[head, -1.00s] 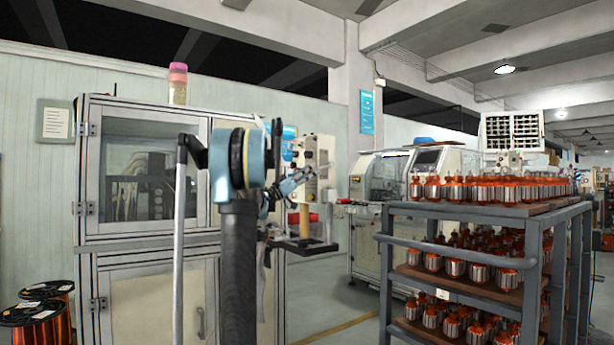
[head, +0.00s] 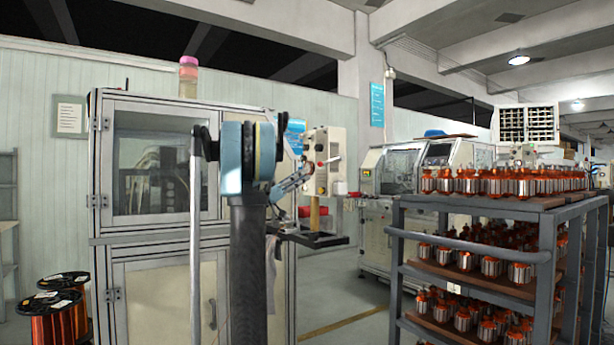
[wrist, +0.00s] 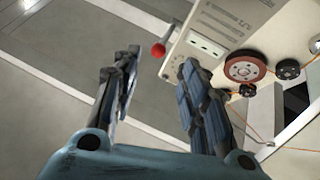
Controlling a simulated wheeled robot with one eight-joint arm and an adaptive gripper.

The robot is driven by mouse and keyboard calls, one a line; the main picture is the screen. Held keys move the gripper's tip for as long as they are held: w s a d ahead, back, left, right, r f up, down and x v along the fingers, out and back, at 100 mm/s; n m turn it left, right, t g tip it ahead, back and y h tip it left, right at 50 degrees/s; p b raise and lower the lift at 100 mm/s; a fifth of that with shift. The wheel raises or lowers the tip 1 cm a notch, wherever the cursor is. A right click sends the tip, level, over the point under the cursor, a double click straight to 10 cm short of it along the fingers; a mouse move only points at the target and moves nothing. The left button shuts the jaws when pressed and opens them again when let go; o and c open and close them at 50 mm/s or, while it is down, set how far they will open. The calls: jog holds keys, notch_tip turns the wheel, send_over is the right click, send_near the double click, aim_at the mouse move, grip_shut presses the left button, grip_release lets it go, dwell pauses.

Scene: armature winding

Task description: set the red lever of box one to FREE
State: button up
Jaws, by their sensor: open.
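A beige control box (head: 326,150) stands right of my arm in the head view; no number on it is readable. In the wrist view the box (wrist: 205,22) fills the upper right. A lever with a red ball knob (wrist: 158,50) sticks out from its left edge. My gripper (wrist: 160,58) is open and empty. Its two dark fingers point up the picture, and the knob shows beyond and between the fingertips; I cannot tell the distance. In the head view my gripper (head: 298,178) is small at the box's left side. The FREE marking is not readable.
A red wheel (wrist: 244,67) and dark knobs (wrist: 288,68) are on the box, right of the fingers, with orange wire nearby. A grey cabinet (head: 150,270) stands behind my arm. A rack (head: 470,245) of copper-wound armatures stands at the right. Open floor lies between them.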

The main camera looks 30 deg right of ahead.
jog(key=shift+v, duration=1)
